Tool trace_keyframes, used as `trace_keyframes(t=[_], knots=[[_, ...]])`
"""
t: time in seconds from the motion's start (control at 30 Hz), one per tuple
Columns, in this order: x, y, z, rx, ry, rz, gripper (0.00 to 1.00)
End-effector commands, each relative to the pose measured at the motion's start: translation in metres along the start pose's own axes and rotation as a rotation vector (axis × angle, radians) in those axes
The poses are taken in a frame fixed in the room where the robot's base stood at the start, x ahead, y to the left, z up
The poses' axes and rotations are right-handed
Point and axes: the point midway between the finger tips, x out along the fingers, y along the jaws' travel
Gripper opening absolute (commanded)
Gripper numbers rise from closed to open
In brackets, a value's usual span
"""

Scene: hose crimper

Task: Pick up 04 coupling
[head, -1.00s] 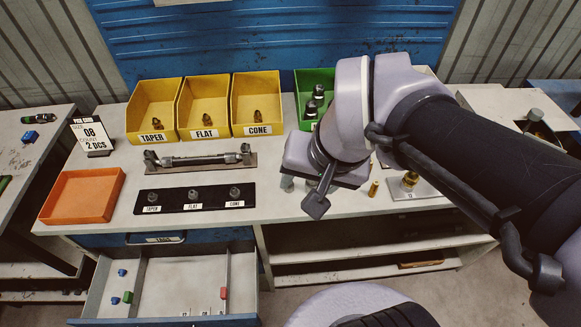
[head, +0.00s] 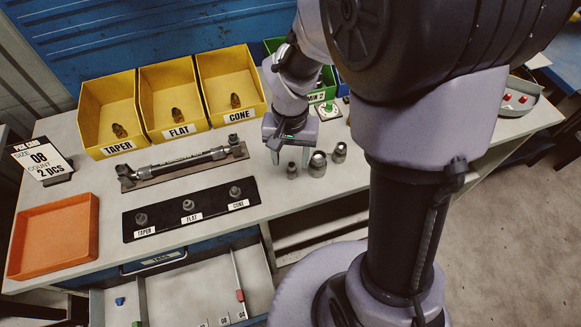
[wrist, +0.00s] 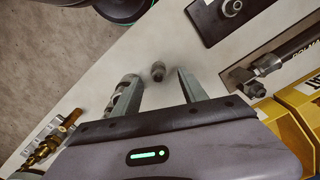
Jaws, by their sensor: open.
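Three steel couplings stand upright on the bench just below my gripper (head: 291,150) in the head view. The smallest, at the left (head: 292,169), is apart from a larger middle one (head: 317,164) and a right one (head: 339,152). No size marking is readable on them, so I cannot confirm which is 04. My gripper is open and empty, pointing down. In the wrist view a small coupling (wrist: 158,72) shows between and beyond the open fingers, untouched. Larger couplings (wrist: 122,95) sit by the left finger, partly hidden by it.
A hose assembly (head: 185,160) and a black mat (head: 160,221) with TAPER, FLAT and CONE fittings lie to the left. Yellow bins (head: 107,112) stand behind. An orange tray (head: 88,240) is at far left. The pick card (head: 42,160) reads size 08. A drawer stands open below.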

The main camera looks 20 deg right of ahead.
Motion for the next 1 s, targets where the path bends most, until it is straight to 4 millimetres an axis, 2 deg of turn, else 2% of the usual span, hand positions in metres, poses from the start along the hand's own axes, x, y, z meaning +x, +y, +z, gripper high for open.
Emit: trace_keyframes(t=[0.1, 0.2, 0.4, 0.67, 1.0], knots=[[0.029, 0.004, 0.002, 0.000, -0.002, 0.001, 0.50], [0.045, 0.004, 0.002, 0.000, -0.002, 0.002, 0.50], [0.043, 0.004, 0.001, -0.001, 0.001, 0.000, 0.50], [0.043, 0.004, 0.002, -0.001, 0.000, 0.001, 0.00], [0.042, 0.004, 0.001, -0.001, 0.000, 0.001, 0.00]])
